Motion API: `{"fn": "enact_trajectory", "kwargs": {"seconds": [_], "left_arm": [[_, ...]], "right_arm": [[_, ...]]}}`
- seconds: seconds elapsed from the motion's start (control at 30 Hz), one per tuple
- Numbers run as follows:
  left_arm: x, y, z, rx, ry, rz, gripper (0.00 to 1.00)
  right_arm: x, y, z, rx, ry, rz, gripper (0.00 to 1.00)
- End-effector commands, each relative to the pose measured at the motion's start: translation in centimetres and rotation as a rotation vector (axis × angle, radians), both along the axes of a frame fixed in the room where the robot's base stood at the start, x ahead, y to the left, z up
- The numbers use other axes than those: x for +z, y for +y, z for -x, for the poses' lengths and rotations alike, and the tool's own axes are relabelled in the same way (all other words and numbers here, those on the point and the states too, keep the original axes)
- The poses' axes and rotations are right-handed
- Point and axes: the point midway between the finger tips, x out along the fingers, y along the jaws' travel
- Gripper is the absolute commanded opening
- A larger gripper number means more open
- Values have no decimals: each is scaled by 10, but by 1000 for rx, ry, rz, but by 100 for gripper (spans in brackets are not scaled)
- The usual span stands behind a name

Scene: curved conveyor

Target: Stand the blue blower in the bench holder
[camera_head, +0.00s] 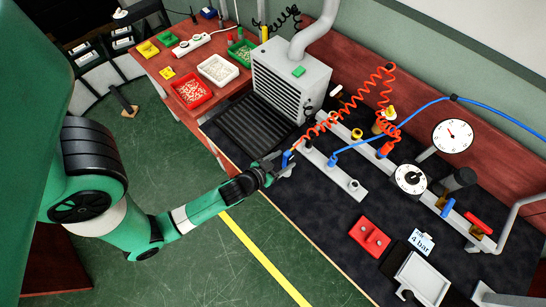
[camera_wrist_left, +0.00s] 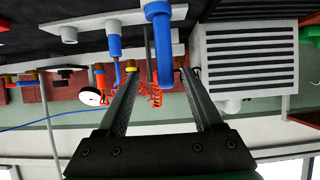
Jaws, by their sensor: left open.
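The blue blower (camera_head: 287,158) is at the left end of the long grey plate on the bench, where the orange coiled hose comes down. In the left wrist view the blower (camera_wrist_left: 161,45) is a thick blue tube, large and near, in line with the gap between my fingertips. My left gripper (camera_head: 281,166) is open at the blower; both fingers (camera_wrist_left: 160,73) show apart, with a gap visible on each side of it. A red block (camera_head: 369,236) with raised pegs lies on the dark mat; I cannot tell whether it is the bench holder. My right gripper does not show.
The grey plate (camera_head: 345,180) also carries a blue fitting (camera_head: 333,160) with a blue hose. The dark mat (camera_head: 290,215) in front is clear.

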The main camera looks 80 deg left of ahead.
Motion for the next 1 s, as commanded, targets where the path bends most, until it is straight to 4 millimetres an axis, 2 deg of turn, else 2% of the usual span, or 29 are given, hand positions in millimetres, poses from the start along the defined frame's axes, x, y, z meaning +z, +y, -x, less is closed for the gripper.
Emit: {"fn": "enact_trajectory", "kwargs": {"seconds": [0.2,0.37,1.0], "left_arm": [[23,-27,40,-5,2,-1,68],[33,-38,56,-4,2,-1,68],[37,-39,60,0,0,-1,68]], "right_arm": [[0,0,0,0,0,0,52],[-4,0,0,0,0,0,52],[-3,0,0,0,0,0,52]]}}
